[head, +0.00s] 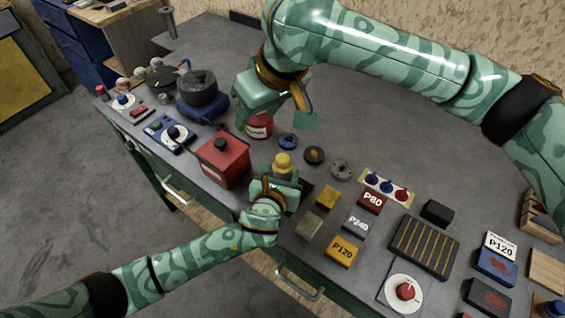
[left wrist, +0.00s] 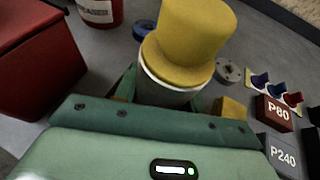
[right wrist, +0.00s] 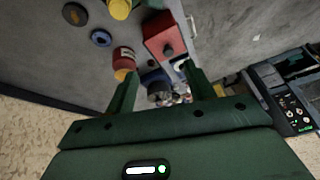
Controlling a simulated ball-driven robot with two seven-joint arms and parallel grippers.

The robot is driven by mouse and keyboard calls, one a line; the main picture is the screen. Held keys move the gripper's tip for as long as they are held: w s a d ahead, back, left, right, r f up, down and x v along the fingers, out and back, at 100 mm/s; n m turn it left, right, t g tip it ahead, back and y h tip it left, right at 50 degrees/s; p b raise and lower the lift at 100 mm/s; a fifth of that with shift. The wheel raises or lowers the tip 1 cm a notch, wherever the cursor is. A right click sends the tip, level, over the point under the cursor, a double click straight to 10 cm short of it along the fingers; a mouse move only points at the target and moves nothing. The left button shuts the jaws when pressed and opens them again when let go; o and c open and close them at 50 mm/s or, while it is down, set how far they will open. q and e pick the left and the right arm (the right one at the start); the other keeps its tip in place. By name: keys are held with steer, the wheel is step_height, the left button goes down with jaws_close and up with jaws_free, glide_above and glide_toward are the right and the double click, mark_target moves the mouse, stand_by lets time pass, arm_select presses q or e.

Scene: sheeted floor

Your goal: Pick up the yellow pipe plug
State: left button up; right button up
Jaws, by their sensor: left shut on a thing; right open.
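The yellow pipe plug (head: 283,160) has a stepped round yellow top above a white cylindrical part. It stands roughly upright in my left gripper (head: 275,186), near the front edge of the table. In the left wrist view the yellow plug (left wrist: 190,40) fills the upper middle, and my left fingers are shut around the white part below its flange. Whether its underside touches the table is hidden. My right gripper (head: 276,112) is open above the far side of the table, over a red labelled can (head: 260,128). The can shows beyond its fingers in the right wrist view.
A red box (head: 222,160) with a dark knob stands just left of my left gripper. Dark and blue rings (head: 288,141) lie beyond the plug. Sanding blocks (head: 341,250) and a slatted dark block (head: 424,247) lie to the right. The far middle of the table is clear.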

mark_target(284, 158)
steer(key=d+f+m+h, duration=0.1)
steer(key=f, duration=0.3)
steer(key=w+d+f+m+g+h, duration=0.1)
steer(key=d+f+m, duration=0.1)
steer(key=f, duration=0.3)
steer(key=d+f+m+h, duration=0.1)
steer(key=f+m, duration=0.1)
steer(key=f, duration=0.3)
steer(key=shift+w+d+f, duration=0.15)
steer(key=shift+w+f, duration=0.1)
steer(key=shift+w, duration=0.05)
jaws_close()
